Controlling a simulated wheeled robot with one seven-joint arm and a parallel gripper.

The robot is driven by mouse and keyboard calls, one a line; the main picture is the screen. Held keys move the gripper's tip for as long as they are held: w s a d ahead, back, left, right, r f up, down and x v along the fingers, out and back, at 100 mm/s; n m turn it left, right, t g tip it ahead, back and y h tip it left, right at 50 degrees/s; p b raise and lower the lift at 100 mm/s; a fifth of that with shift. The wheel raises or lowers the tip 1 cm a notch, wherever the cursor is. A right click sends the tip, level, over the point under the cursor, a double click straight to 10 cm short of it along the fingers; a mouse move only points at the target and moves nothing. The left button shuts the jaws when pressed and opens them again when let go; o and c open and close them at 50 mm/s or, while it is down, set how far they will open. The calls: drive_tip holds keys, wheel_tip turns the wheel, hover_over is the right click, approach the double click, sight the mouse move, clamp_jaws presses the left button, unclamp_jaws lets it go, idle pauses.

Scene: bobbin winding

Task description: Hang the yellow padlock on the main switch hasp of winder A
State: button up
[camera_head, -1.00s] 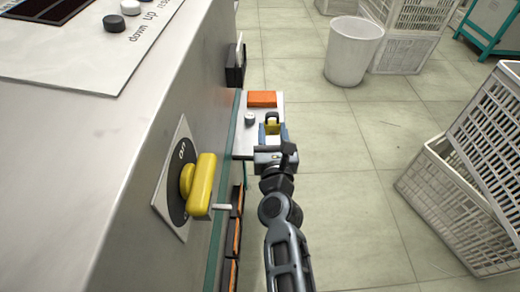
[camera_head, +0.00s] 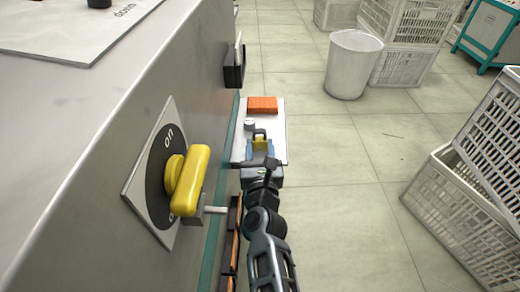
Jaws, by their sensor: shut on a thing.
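The yellow padlock (camera_head: 260,144) with its dark shackle shows between the blue fingertips of my gripper (camera_head: 261,148), in front of a pale shelf. My gripper is shut on its body, with the shackle pointing away from me. I cannot tell how high the padlock is above the shelf. The yellow main switch handle (camera_head: 189,182) sits on a round dark plate marked "on" on the grey machine (camera_head: 75,150), left of my gripper. A grey tab with a pin, apparently the hasp (camera_head: 207,210), sticks out below the handle, apart from the padlock. No winder letter is readable.
The pale shelf (camera_head: 279,130) beside the machine holds an orange block (camera_head: 262,104) and a small grey knob-like thing (camera_head: 249,125). A dark box (camera_head: 234,68) juts from the machine wall. A white bin (camera_head: 353,65) and white crates (camera_head: 440,195) stand on the floor right.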

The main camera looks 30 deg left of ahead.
drive_tip(key=shift+f, duration=0.15)
drive_tip(key=o, duration=1.3)
drive_tip(key=shift+c, duration=0.2)
drive_tip(key=shift+s+r, duration=0.15)
drive_tip(key=shift+r, duration=0.1)
drive_tip(key=p+v, duration=0.5)
drive_tip(key=v, duration=0.6)
drive_tip(key=shift+s+d+p, duration=0.2)
drive_tip(key=shift+s+p, duration=0.15)
drive_tip(key=shift+d+f, duration=0.1)
